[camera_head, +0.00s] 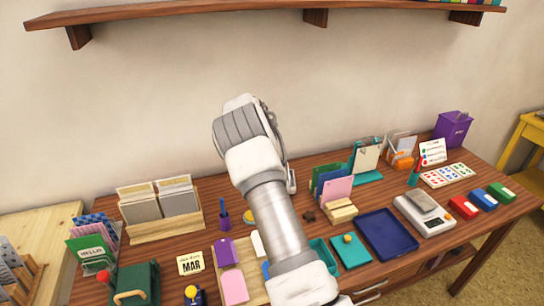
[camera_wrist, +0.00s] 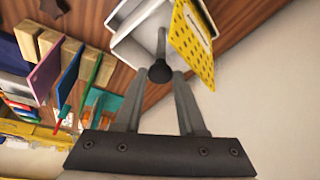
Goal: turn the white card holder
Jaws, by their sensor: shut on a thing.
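The white card holder (camera_wrist: 130,45) shows at the top of the wrist view, on the wooden table. It has angled white walls, and a yellow card with black dots (camera_wrist: 193,45) stands in it on the right. A thin stem rises from the holder to a dark round knob (camera_wrist: 160,72). My gripper (camera_wrist: 158,80) has its two grey fingers on either side of this knob and is shut on it. In the head view my own arm hides the holder and the gripper's fingertips.
Coloured card dividers (camera_wrist: 45,70) with wooden blocks stand left in the wrist view. The head view shows a wooden card rack (camera_head: 165,228) left of my arm, a dark blue tray (camera_head: 386,235) and a scale (camera_head: 424,212) right. A shelf (camera_head: 230,10) hangs above.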

